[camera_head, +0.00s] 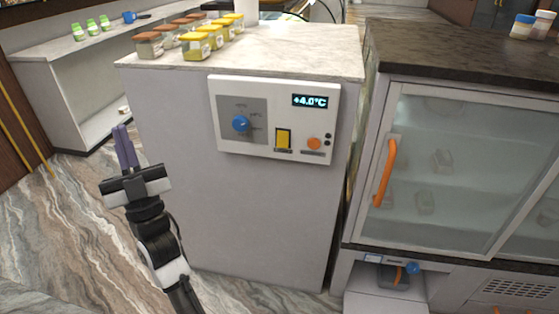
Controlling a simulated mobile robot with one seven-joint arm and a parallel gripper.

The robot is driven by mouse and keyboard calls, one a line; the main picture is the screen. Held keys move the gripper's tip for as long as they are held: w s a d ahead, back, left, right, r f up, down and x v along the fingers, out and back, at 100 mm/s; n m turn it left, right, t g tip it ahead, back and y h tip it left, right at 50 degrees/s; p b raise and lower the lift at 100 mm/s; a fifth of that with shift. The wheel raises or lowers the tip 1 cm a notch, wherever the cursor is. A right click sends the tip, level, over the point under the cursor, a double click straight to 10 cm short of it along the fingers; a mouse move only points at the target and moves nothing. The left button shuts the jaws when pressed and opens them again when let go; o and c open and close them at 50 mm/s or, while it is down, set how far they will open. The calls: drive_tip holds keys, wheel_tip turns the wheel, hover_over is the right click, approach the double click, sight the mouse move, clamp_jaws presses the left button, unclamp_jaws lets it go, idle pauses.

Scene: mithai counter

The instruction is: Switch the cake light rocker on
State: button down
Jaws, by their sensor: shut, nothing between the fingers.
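A white control panel (230,150) is mounted on the upper front of the pale counter cabinet. It carries a yellow rocker (283,139) at its lower middle, a blue round knob (240,124) to the left and an orange round button (314,144) to the right. A small display (310,101) at the top right reads +4.0°C. I cannot tell which way the rocker is tilted, and its label is too small to read. My gripper (125,146) points up in front of the cabinet's left side, well left of the panel. It is shut and empty, touching nothing.
Several lidded jars (196,46) stand on the marble countertop (290,48). A glass-fronted case (455,160) with an orange handle (385,172) stands close on the right. A white shelf unit (40,85) is at the back left. Space before the panel is clear.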

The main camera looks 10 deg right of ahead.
drive_tip(key=w+d+f+m+g+h, duration=0.2)
drive_tip(key=w+d+f+m+h, duration=0.2)
drive_tip(key=d+f+h, duration=0.5)
drive_tip(key=w+d+f+m+g+h+b, duration=0.1)
drive_tip(key=w+d+f+h, duration=0.6)
drive_tip(key=d+f, duration=1)
drive_tip(key=f+m+g+h, duration=0.1)
drive_tip(key=m+h, duration=0.1)
drive_tip(key=h, duration=0.1)
drive_tip(key=shift+f+m, duration=0.3)
drive_tip(key=shift+m, duration=0.1)
drive_tip(key=shift+r, duration=0.1)
